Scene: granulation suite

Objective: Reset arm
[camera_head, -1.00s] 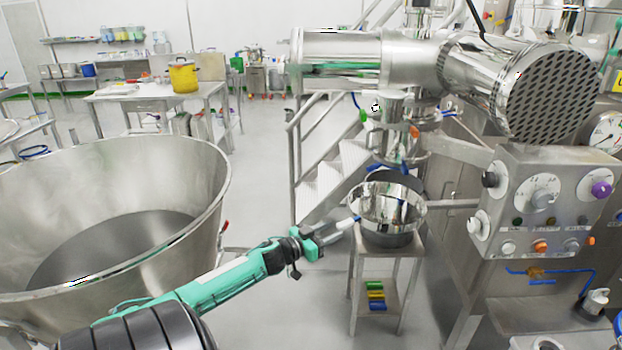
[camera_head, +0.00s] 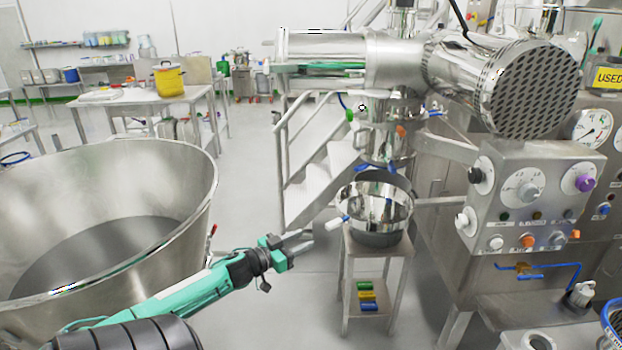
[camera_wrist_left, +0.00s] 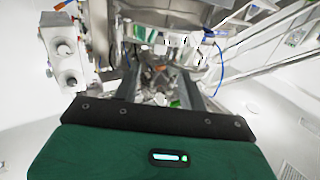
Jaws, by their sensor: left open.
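My left arm comes in from the lower left in the head view. Its green-and-black left gripper (camera_head: 306,242) is open and points right, toward the small steel stand. Nothing shows between its fingers. In the left wrist view the two open fingers (camera_wrist_left: 166,95) reach forward, with steel equipment beyond them. A shiny steel bowl (camera_head: 378,205) stands on the small stand (camera_head: 347,290), just right of the fingertips and apart from them. My right gripper is not in view.
A large steel vat (camera_head: 180,215) fills the left, close to my left forearm. A control panel (camera_head: 535,200) with knobs stands at right. Steel machinery (camera_head: 400,60) hangs above the bowl. A yellow pot (camera_head: 168,78) sits on a back table. Floor between vat and stand is clear.

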